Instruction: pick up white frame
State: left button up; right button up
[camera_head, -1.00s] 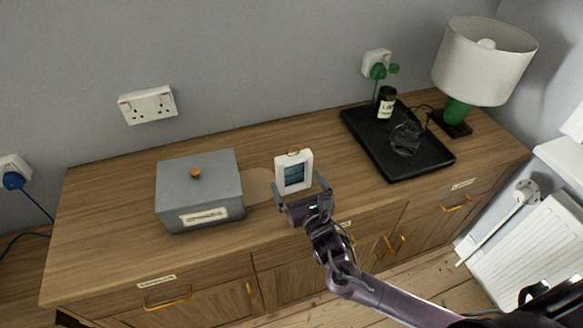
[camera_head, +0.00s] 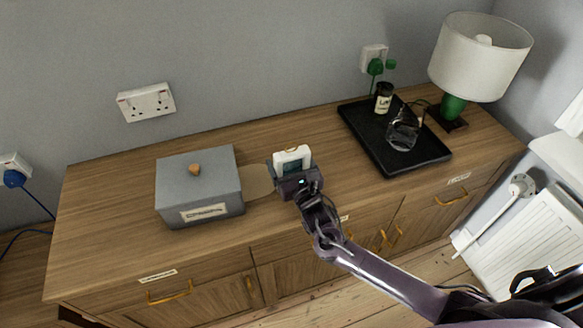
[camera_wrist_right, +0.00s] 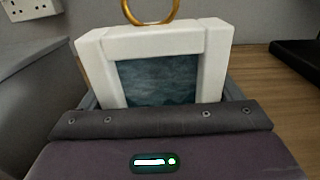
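The white frame (camera_head: 292,155) stands on the wooden cabinet top, right of the grey box. It has a dark blue picture and a gold ring on top. In the right wrist view the white frame (camera_wrist_right: 155,42) fills the middle, its lower part hidden by my gripper body. My right gripper (camera_head: 294,168) is low in front of the frame, with one finger on each side of it. The fingers (camera_wrist_right: 162,95) look spread around the frame; any contact is hard to see. My left gripper is not in view.
A grey lidded box (camera_head: 198,187) stands close on the left, with a flat tan round piece (camera_head: 258,180) between it and the frame. A black tray (camera_head: 372,150) with a jar (camera_head: 383,98) and a glass jug (camera_head: 403,132) lies right. A lamp (camera_head: 480,58) stands behind.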

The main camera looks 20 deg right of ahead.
jog(key=shift+c, duration=0.9)
jog(key=shift+r, duration=0.2)
notch_tip(320, 180, up, 20)
jog(key=b, duration=0.1)
jog(key=shift+f, duration=0.15)
dwell(0.4)
